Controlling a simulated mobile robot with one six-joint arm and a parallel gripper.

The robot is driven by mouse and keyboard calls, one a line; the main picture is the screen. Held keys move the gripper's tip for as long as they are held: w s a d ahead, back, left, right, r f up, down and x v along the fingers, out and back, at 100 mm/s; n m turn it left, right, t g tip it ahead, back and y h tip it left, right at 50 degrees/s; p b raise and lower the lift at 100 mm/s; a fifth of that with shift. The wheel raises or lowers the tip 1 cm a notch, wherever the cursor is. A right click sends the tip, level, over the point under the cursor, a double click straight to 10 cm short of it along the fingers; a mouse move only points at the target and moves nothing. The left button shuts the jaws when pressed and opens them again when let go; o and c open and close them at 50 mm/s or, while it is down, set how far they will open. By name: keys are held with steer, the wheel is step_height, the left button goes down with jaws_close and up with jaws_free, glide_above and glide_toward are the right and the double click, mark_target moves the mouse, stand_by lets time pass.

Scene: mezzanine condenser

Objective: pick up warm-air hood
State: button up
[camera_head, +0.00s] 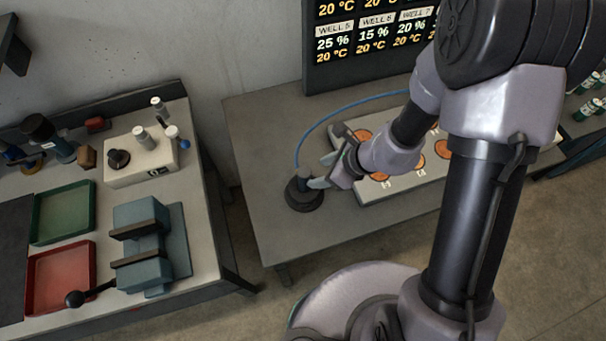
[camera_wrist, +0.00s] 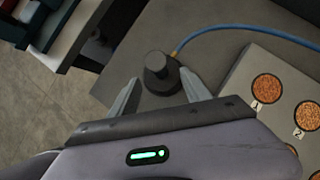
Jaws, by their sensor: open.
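The warm-air hood (camera_head: 304,194) is a dark, round, flanged piece with a narrower top, standing on the grey table. A blue hose runs from it. In the wrist view the hood (camera_wrist: 158,72) stands just beyond the fingertips, in line with the gap between them. My gripper (camera_head: 326,172) is open and close to the hood in the head view. In the wrist view the fingers of my gripper (camera_wrist: 160,82) are spread to either side of the hood's lower part. I cannot tell whether they touch it.
A pale plate with numbered copper-coloured wells (camera_head: 400,180) lies right of the hood. The blue hose (camera_head: 335,112) arches behind. A left bench holds a green tray (camera_head: 62,213), a red tray (camera_head: 60,278) and a blue-grey press (camera_head: 150,245). A display (camera_head: 370,40) stands behind. Bare table (camera_head: 260,140) lies left of the hood.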

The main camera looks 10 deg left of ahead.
mark_target(309, 174)
steer(key=b+x, duration=0.1)
steer(key=x, duration=0.5)
steer(key=shift+w+a+f, duration=0.1)
steer(key=shift+a+f, duration=0.05)
steer(key=x, duration=0.2)
steer(key=b+x, duration=0.1)
steer(key=x, duration=0.2)
steer(key=shift+a+f, duration=0.2)
steer(key=shift+f, duration=0.05)
steer(key=shift+s+r, duration=0.1)
steer(key=shift+s, duration=0.15)
steer(key=shift+c, duration=0.3)
jaws_close()
